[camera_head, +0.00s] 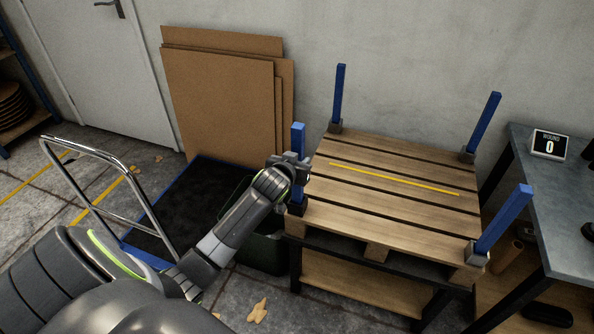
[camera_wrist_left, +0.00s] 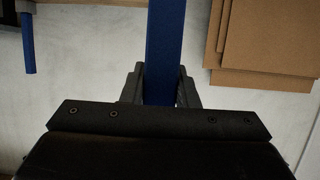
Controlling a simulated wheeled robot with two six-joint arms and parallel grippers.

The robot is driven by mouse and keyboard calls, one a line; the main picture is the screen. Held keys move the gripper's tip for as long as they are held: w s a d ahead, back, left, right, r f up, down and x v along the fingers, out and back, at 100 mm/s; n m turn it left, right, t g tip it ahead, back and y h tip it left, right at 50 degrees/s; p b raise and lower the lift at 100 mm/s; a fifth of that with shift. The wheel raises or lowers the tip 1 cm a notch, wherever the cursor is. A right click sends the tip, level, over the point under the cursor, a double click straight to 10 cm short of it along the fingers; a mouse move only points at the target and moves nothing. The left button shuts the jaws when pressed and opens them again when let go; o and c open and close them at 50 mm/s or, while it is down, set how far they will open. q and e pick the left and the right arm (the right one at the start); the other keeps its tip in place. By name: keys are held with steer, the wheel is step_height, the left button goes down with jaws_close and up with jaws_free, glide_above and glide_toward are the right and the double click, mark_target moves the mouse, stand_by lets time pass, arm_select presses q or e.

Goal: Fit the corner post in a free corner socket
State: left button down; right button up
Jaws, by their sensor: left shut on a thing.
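A blue corner post (camera_head: 298,138) stands roughly upright at the front left corner of the wooden pallet (camera_head: 400,208). My left gripper (camera_head: 298,168) is shut on this post, which also shows between the fingers in the left wrist view (camera_wrist_left: 165,45). Blue posts stand in the back left (camera_head: 340,92), back right (camera_head: 485,122) and front right (camera_head: 503,218) corners. My right gripper is out of view.
A yellow strip (camera_head: 395,178) lies on the pallet's slats. Left of the pallet are a dark bin (camera_head: 265,250), a platform cart with a metal handle (camera_head: 105,165) and leaning cardboard sheets (camera_head: 222,105). A grey table (camera_head: 560,205) with a small display (camera_head: 549,145) stands at the right.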

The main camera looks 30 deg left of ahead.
arm_select(q)
steer(key=shift+f, duration=1.35)
steer(key=shift+f, duration=0.2)
steer(key=c, duration=1.1)
jaws_free()
steer(key=v, duration=1.2)
steer(key=shift+r+p, duration=0.2)
steer(key=shift+p, duration=0.2)
